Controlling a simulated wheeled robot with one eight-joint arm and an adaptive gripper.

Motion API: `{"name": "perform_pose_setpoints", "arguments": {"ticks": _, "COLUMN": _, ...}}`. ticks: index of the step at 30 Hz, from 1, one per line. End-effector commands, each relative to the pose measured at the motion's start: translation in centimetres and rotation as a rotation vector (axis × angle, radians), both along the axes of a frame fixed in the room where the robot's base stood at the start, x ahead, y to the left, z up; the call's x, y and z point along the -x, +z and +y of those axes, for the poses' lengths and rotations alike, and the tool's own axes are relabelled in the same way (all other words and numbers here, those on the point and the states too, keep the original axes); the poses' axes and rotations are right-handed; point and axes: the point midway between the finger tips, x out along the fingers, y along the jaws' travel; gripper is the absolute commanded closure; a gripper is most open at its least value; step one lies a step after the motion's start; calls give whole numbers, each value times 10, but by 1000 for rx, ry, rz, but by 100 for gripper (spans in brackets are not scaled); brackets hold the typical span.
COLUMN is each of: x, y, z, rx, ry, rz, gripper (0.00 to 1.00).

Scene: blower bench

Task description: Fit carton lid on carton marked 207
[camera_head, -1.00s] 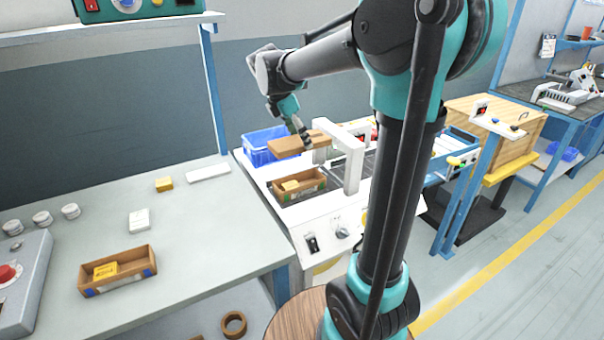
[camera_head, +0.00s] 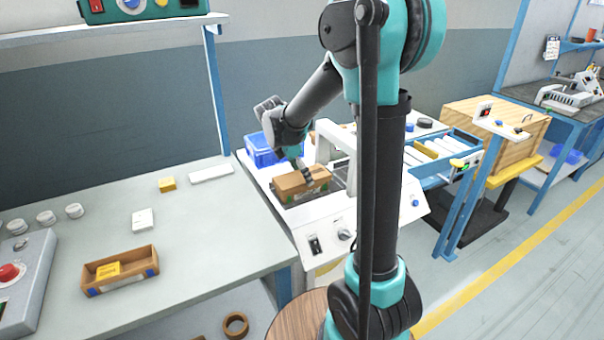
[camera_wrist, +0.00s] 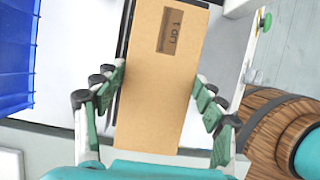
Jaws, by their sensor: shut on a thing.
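My gripper (camera_head: 306,174) is shut on the carton lid (camera_head: 290,181), a flat brown board. In the wrist view the lid (camera_wrist: 157,95) lies between the fingers of my gripper (camera_wrist: 158,86), and a dark label near its far end reads "LID 1". The lid is over a brown open-top carton (camera_head: 305,195) on the white machine, at or very near its rim. It hides the carton's inside. I cannot tell whether it is fully seated. A second brown carton (camera_head: 122,284) with a yellow box inside stands open on the left table. No number 207 is legible.
A blue bin (camera_head: 262,150) stands behind the carton. A white frame (camera_head: 345,160) rises close to the carton's right. The grey table (camera_head: 200,230) at left holds a white block (camera_head: 142,219) and a yellow block (camera_head: 167,184), with clear space between them.

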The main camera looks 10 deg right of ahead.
Motion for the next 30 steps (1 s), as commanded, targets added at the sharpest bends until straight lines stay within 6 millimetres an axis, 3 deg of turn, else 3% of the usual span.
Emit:
{"name": "perform_pose_setpoints", "arguments": {"ticks": 16, "x": 0, "y": -10, "z": 0, "rx": 0, "ry": 0, "rz": 0, "gripper": 56}}
{"name": "perform_pose_setpoints", "arguments": {"ticks": 17, "x": 0, "y": -10, "z": 0, "rx": 0, "ry": 0, "rz": 0, "gripper": 28}}
{"name": "perform_pose_setpoints", "arguments": {"ticks": 21, "x": 0, "y": -10, "z": 0, "rx": 0, "ry": 0, "rz": 0, "gripper": 10}}
{"name": "perform_pose_setpoints", "arguments": {"ticks": 30, "x": 0, "y": -10, "z": 0, "rx": 0, "ry": 0, "rz": 0, "gripper": 9}}
